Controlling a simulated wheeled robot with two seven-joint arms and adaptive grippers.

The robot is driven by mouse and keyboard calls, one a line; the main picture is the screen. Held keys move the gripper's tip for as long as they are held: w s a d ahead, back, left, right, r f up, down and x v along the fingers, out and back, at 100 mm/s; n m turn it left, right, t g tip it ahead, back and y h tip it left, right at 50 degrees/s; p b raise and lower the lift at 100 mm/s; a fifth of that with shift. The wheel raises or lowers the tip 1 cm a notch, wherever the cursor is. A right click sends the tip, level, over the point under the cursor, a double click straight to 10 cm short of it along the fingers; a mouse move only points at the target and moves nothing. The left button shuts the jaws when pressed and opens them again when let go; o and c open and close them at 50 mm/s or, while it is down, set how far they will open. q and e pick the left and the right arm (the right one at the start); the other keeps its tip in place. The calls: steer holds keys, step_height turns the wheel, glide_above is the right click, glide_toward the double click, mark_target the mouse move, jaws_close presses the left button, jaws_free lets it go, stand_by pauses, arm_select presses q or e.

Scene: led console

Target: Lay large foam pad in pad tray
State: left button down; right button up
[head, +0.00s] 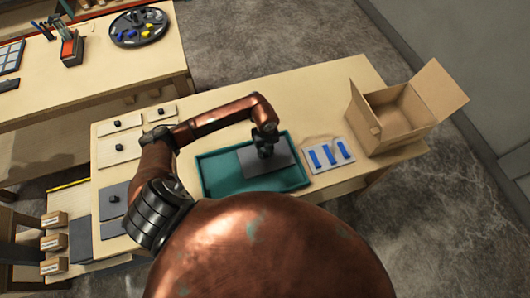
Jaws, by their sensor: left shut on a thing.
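The teal pad tray (210,184) lies on the wooden table. A flat grey pad (246,163), which looks like the large foam pad, is over the right part of the tray, within its rim in this view. My left gripper (265,153) is shut on the pad from above, near its middle, and hides the part that it grips. I cannot tell whether the pad touches the tray floor or is just above it. My right gripper is not in view.
A white board with blue strips (321,157) lies right of the tray. An open cardboard box (398,112) stands at the table's right end. Knobbed pale panels (112,150) and a dark grey knobbed panel (108,208) lie left. The table behind the tray is clear.

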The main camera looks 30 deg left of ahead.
mark_target(265, 154)
arm_select(q)
steer(key=shift+f, duration=0.25)
steer(key=c, duration=1.8)
jaws_free()
steer(key=shift+r, duration=0.1)
step_height(265, 154, up, 12)
steer(key=shift+b, duration=0.4)
